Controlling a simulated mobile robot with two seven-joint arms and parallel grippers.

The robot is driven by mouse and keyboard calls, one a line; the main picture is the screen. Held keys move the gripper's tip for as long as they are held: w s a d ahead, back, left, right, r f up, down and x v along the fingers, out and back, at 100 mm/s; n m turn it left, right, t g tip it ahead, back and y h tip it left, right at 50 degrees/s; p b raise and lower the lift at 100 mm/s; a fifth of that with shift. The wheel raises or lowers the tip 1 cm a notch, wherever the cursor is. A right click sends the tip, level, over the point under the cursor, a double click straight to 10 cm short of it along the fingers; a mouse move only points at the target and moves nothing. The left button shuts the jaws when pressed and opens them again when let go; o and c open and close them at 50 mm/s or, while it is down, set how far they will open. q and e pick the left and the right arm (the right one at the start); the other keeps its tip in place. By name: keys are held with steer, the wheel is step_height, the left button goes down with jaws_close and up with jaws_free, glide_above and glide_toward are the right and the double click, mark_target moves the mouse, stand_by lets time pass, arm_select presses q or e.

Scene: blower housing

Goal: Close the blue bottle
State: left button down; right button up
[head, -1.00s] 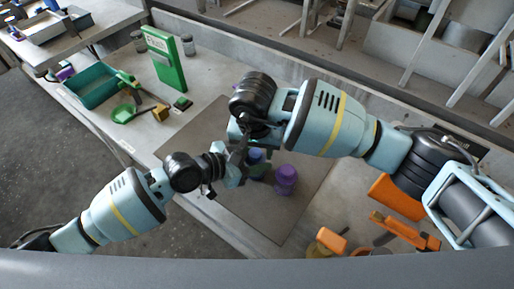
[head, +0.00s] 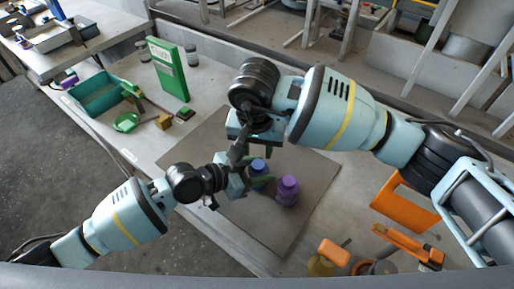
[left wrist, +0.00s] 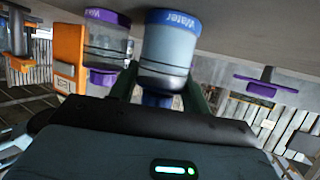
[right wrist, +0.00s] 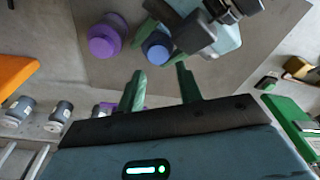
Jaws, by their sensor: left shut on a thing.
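The blue bottle stands upright on the dark mat (head: 300,215) with its blue cap (head: 258,166) on top; whether the cap is tight I cannot tell. My left gripper (head: 245,182) is shut around its side. In the left wrist view the bottle (left wrist: 168,58) shows a pale body and a blue "Water" band between the green fingers. My right gripper (right wrist: 161,88) is open and empty, above and apart from the bottle. In the right wrist view the cap (right wrist: 157,52) lies just beyond its fingertips, partly beside my left gripper.
A purple bottle (head: 287,190) stands close beside the blue one, to its right. Orange items (head: 405,205) lie at the right. A teal bin (head: 98,92) and a green box (head: 168,70) stand at the left. The mat's front part is clear.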

mark_target(258, 165)
step_height(258, 165, up, 7)
steer(key=g, duration=0.1)
steer(key=shift+g, duration=0.3)
step_height(258, 165, down, 12)
steer(key=shift+d, duration=0.1)
stand_by(0.6)
steer(key=c, duration=0.7)
steer(key=shift+m, duration=1.7)
